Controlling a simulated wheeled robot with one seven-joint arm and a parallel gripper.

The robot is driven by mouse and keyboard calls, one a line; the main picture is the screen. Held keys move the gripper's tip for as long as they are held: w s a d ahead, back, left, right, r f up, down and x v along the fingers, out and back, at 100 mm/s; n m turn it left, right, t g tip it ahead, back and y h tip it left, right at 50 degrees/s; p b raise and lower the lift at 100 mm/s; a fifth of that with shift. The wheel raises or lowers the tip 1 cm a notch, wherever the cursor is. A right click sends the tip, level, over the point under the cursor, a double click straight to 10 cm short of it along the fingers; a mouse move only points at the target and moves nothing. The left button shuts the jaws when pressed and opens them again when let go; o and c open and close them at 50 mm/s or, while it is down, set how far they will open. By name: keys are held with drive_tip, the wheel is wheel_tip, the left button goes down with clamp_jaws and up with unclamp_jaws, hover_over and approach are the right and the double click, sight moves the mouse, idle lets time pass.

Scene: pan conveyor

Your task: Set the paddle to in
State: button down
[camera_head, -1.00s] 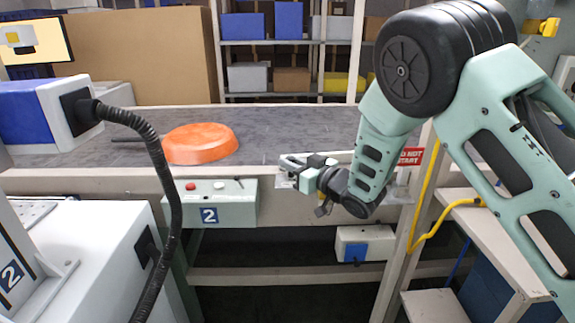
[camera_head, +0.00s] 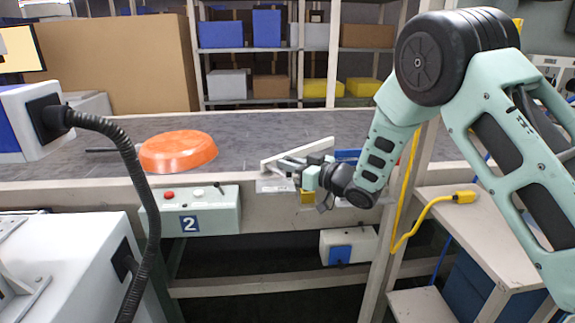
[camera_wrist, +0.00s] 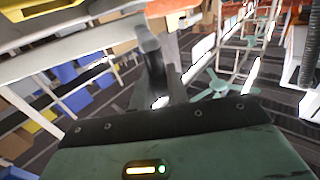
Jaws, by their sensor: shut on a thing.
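The paddle (camera_head: 297,152) is a pale bar at the near edge of the conveyor. It slants over the belt, its right end farther back than its left. My gripper (camera_head: 288,166) is at the near side of the paddle, shut on it; the exact contact is small and partly hidden by the gripper. In the wrist view the dark fingers (camera_wrist: 154,62) point toward the top, where pale and orange parts are too blurred to name surely. An orange pan (camera_head: 178,151) lies on the conveyor belt (camera_head: 235,150), left of the paddle and apart from it.
A control box (camera_head: 190,212) marked 2 hangs on the conveyor's front, left of my gripper. A black hose (camera_head: 148,215) arches at the left. A blue part (camera_head: 347,155) lies just behind my wrist. A yellow cable (camera_head: 405,200) and side bench (camera_head: 460,210) stand right.

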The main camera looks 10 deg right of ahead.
drive_tip(key=shift+w+d+r, duration=0.1)
drive_tip(key=shift+w+d, duration=0.15)
drive_tip(key=shift+d, duration=0.1)
drive_tip(key=c, duration=1.4)
unclamp_jaws()
drive_tip(key=shift+c, duration=0.2)
drive_tip(key=shift+a, duration=0.2)
drive_tip(key=shift+s, duration=0.15)
drive_tip(key=v, duration=1.7)
drive_tip(key=shift+s+d, duration=0.1)
drive_tip(key=shift+d, duration=0.1)
drive_tip(key=shift+a, duration=0.1)
